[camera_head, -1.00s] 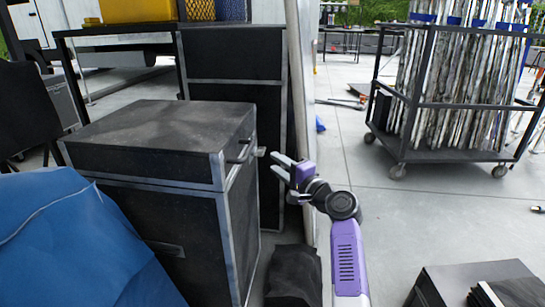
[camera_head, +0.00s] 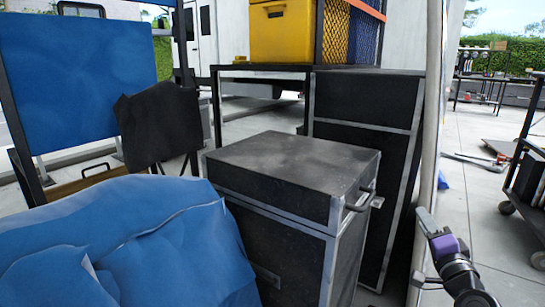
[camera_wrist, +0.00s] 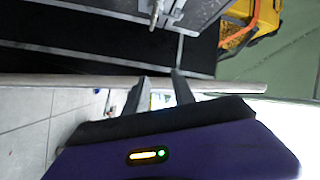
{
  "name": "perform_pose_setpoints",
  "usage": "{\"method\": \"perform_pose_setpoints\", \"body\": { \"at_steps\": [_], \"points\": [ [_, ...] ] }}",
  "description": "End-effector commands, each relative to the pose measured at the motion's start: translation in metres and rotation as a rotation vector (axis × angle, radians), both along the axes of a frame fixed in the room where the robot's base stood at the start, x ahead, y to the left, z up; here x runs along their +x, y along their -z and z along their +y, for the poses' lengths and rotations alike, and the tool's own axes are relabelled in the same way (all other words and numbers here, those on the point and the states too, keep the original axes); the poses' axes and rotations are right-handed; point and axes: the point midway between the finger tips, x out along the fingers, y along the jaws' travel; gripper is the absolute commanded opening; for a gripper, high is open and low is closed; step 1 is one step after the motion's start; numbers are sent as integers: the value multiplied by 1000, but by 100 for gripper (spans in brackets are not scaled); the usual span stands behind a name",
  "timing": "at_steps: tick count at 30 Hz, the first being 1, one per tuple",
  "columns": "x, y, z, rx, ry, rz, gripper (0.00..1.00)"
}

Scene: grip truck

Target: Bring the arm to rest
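My gripper (camera_head: 420,250) is in the lower right of the head view, with its purple wrist and dark arm link running to the bottom edge. Its two fingers are apart with nothing between them. It is to the right of and lower in the picture than the handle (camera_head: 363,199) of a black case (camera_head: 290,160), with a clear gap between. In the wrist view the two grey fingers (camera_wrist: 160,92) also stand apart and empty, with a pale pole (camera_wrist: 60,80) running across behind them. Most of my arm is out of view.
The black case with metal edges stands in the middle, with a taller black case (camera_head: 370,105) behind it. A pale upright pole (camera_head: 432,130) is near my gripper. A blue cover (camera_head: 120,245) fills the lower left. A wheeled cart (camera_head: 528,170) is at the right edge, beyond open floor.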

Motion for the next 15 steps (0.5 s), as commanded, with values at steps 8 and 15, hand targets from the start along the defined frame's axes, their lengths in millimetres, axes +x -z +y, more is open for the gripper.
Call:
{"method": "perform_pose_setpoints", "body": {
  "at_steps": [8,15],
  "points": [
    [-83,46,5,-364,131,43,31],
    [-172,80,34,-668,168,75,31]
  ]
}}
